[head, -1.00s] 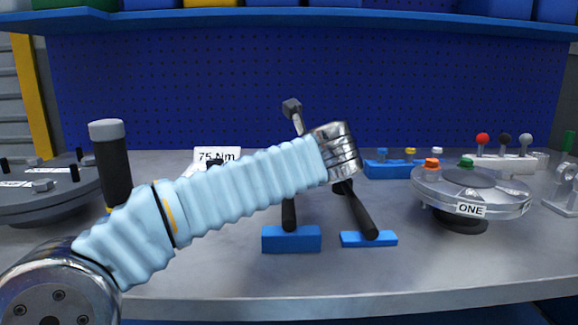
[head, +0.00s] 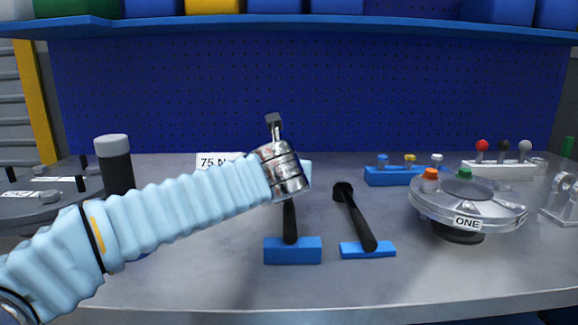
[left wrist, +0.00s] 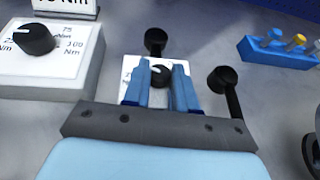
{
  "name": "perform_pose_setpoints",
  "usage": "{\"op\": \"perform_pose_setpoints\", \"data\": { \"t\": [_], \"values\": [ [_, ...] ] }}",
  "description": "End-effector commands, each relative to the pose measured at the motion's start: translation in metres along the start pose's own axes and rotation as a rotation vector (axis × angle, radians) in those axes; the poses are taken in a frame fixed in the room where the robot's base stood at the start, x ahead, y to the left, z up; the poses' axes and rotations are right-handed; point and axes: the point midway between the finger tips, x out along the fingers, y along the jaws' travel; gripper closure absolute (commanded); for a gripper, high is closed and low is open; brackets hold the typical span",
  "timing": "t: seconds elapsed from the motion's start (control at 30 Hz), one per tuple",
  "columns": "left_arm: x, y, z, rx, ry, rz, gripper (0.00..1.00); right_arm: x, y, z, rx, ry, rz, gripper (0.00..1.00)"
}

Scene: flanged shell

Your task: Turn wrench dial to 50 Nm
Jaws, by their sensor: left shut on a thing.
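In the head view my left wrist hides the fingers and the held dial. My right gripper is not in view.
Two black-handled tools, one (head: 290,222) below my wrist and one (head: 358,220) right of it, rest by blue blocks. A round metal shell (head: 465,203) marked ONE sits right. The front bench strip is clear.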

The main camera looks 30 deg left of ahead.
Motion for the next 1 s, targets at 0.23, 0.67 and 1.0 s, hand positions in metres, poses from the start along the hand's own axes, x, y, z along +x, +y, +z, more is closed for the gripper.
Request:
{"op": "perform_pose_setpoints", "data": {
  "t": [0.23,0.67,1.0],
  "values": [
    [-0.004,0.006,0.009,0.087,0.005,-0.207,1.0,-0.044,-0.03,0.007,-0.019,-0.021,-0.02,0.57],
    [0.001,0.007,0.004,0.183,-0.001,-0.453,1.0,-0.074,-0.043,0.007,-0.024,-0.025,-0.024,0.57],
    [0.003,0.009,0.002,0.213,0.0,-0.511,1.0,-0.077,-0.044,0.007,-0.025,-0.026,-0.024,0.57]
  ]
}}
